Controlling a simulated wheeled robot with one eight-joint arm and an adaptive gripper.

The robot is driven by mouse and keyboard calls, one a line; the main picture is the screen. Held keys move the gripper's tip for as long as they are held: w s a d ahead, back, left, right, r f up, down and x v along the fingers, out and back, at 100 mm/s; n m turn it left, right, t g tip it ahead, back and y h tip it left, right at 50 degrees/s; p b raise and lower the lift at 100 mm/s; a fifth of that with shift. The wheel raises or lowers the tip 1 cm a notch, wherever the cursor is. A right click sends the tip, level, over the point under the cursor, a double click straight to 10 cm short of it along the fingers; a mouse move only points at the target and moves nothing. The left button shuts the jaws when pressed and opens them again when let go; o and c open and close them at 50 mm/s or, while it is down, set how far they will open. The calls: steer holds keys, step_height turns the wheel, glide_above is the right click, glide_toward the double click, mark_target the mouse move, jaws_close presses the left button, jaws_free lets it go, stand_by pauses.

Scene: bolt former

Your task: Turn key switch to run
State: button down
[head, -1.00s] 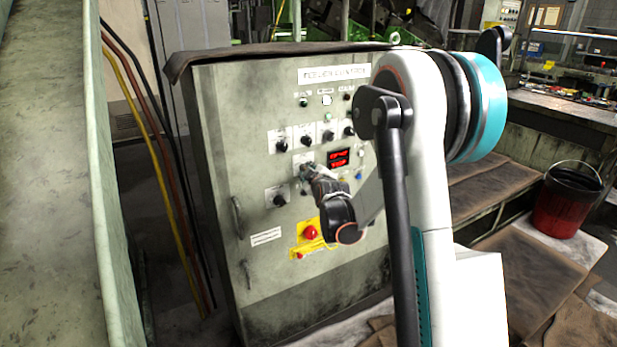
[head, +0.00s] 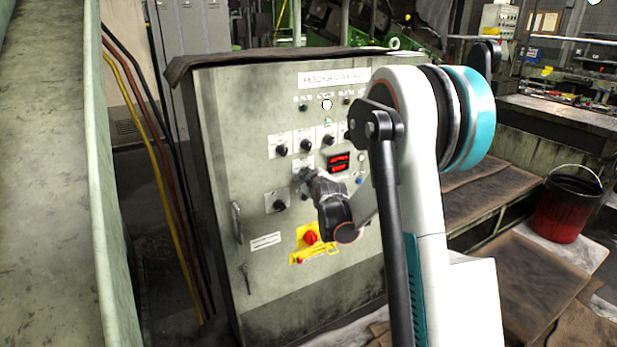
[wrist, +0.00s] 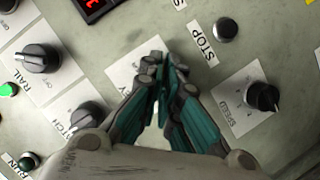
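My gripper (wrist: 164,72) is at the face of the grey feeder control cabinet (head: 240,170). In the wrist view its two teal-and-grey fingers converge over a white label plate (wrist: 126,70). The fingertips are nearly together. No key shows clearly; the fingers cover the middle of the plate, so I cannot see whether a key is between them. In the head view, my gripper (head: 308,180) points at the plate below the upper knob row and left of the red display (head: 339,162). My wrist partly hides that spot.
Black knobs sit close by: RAIL (wrist: 40,58), one at lower left (wrist: 86,117) and SPEED (wrist: 262,97). A dark STOP button (wrist: 225,29) is near the fingertips. Lower on the cabinet is a red switch (head: 310,238) on a yellow plate. A red bucket (head: 566,205) stands at right.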

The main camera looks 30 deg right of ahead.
steer(key=shift+d+m+y+p, duration=0.15)
steer(key=shift+m+y+p, duration=0.25)
steer(key=shift+m+y, duration=1.3)
steer(key=shift+d+m+y+p, duration=0.25)
steer(key=shift+m+y, duration=0.8)
steer(key=shift+m, duration=1.4)
steer(key=shift+d+m+y+p, duration=0.1)
steer(key=shift+m+y+p, duration=0.4)
steer(key=shift+m+y, duration=1.2)
steer(key=shift+m+h, duration=0.25)
steer(key=shift+m, duration=0.2)
steer(key=c, duration=1.8)
jaws_free()
steer(key=shift+c, duration=0.2)
